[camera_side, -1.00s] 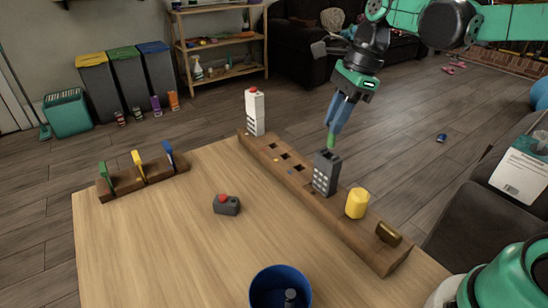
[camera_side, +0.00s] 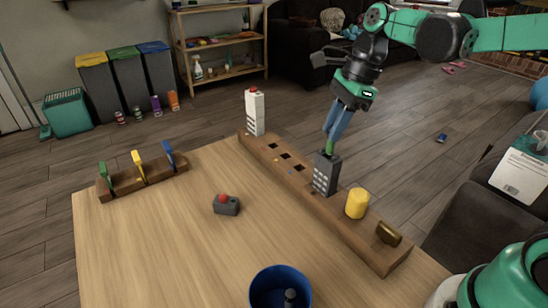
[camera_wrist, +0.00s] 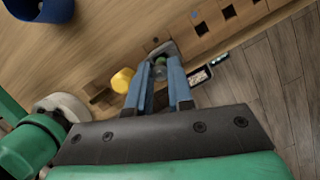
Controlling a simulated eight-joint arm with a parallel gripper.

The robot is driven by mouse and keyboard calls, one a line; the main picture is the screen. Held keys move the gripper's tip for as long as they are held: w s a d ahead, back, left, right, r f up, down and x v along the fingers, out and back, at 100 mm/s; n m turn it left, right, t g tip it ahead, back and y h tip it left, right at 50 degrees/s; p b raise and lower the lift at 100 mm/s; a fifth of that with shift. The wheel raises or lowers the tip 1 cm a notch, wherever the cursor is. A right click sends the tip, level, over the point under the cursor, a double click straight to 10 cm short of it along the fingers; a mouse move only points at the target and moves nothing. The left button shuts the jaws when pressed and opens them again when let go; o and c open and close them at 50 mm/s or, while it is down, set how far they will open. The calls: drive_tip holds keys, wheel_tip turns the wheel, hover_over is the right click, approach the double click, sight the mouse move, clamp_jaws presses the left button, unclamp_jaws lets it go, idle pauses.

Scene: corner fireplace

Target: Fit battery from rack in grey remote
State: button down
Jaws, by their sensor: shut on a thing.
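The grey remote (camera_side: 326,174) stands upright in the long wooden rack (camera_side: 348,226), its light buttons facing the table. My gripper (camera_side: 332,138) is above the remote, shut on a green battery (camera_side: 329,148). The battery's lower end is at the remote's open top; how deep it sits inside cannot be told. In the wrist view my gripper's blue fingers (camera_wrist: 161,78) close around the green battery (camera_wrist: 159,71), with part of the grey remote (camera_wrist: 167,49) beyond them. The fingers hide much of the battery.
A white remote with a red top (camera_side: 255,113) stands at the rack's far end. A yellow cylinder (camera_side: 357,203) and a brass-brown piece (camera_side: 389,234) are at the near end. A blue cup (camera_side: 280,287), a grey box with red button (camera_side: 226,205) and a clip holder (camera_side: 145,179) occupy the table.

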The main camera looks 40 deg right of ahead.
sight(331, 153)
drive_tip(key=shift+f, duration=1.5)
idle(0.6)
drive_tip(key=c, duration=0.7)
unclamp_jaws()
drive_tip(key=w+v, duration=0.1)
drive_tip(key=v, duration=0.4)
drive_tip(key=s+f+n+t+h, duration=0.1)
drive_tip(key=s+n+t, duration=0.1)
drive_tip(key=n, duration=0.5)
drive_tip(key=s+a+f+n+t+h, duration=0.1)
drive_tip(key=s+n+t, duration=0.1)
drive_tip(key=n, duration=0.6)
drive_tip(key=s+f+n+t+h, duration=0.1)
drive_tip(key=s+f+n, duration=0.1)
drive_tip(key=n, duration=0.5)
drive_tip(key=shift+s+a+t, duration=0.3)
drive_tip(key=shift+a+t, duration=0.05)
drive_tip(key=shift+t, duration=0.05)
